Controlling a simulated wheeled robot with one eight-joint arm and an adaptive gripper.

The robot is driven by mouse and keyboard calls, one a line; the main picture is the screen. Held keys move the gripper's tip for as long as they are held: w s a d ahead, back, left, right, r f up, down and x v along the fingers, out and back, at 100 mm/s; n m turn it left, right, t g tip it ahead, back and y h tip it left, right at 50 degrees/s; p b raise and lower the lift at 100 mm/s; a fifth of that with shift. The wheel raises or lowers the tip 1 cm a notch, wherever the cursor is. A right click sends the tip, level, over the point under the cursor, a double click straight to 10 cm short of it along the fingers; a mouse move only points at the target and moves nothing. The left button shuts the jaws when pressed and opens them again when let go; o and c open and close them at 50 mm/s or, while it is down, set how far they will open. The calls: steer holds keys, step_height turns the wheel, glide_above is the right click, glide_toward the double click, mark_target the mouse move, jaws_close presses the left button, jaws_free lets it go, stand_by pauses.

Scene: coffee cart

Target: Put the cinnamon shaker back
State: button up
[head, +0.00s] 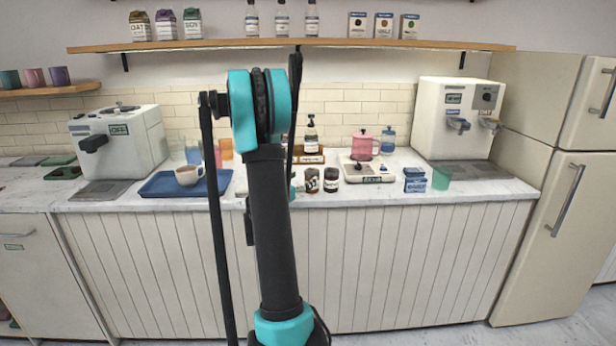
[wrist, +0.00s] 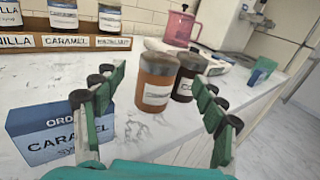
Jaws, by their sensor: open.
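An orange-brown shaker (wrist: 156,84) with a grey lid and a pale label stands upright on the white counter; it looks like the cinnamon shaker, but its label is too blurred to read. It also shows in the head view (head: 312,182). My gripper (wrist: 160,92) is open and empty. Its green fingers lie to the left and right of the shaker in the wrist view, with the shaker beyond them. A darker shaker (wrist: 189,77) stands close on the right, also in the head view (head: 331,181).
A blue caramel box (wrist: 62,136) is close by the left finger. A wooden bottle rack (wrist: 75,41) stands behind. A pink pitcher (head: 362,145) and a white scale (head: 384,178) are to the right. Bare counter lies between rack and shakers.

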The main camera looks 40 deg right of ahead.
steer(key=s+a+f+m+g+y, duration=0.1)
steer(key=s+a+f+m+y, duration=0.4)
steer(key=a, duration=0.7)
steer(key=s+a+f+m+g+y, duration=0.1)
steer(key=s+a+f+m+y, duration=0.4)
steer(key=s+a+m, duration=0.5)
steer(key=s+a+f+m+g+y, duration=0.1)
steer(key=s+a+f+m+y, duration=0.4)
steer(key=s+a, duration=0.4)
steer(key=a+m+y, duration=0.1)
steer(key=a+m, duration=0.1)
steer(key=a, duration=0.5)
steer(key=shift+s+m, duration=0.4)
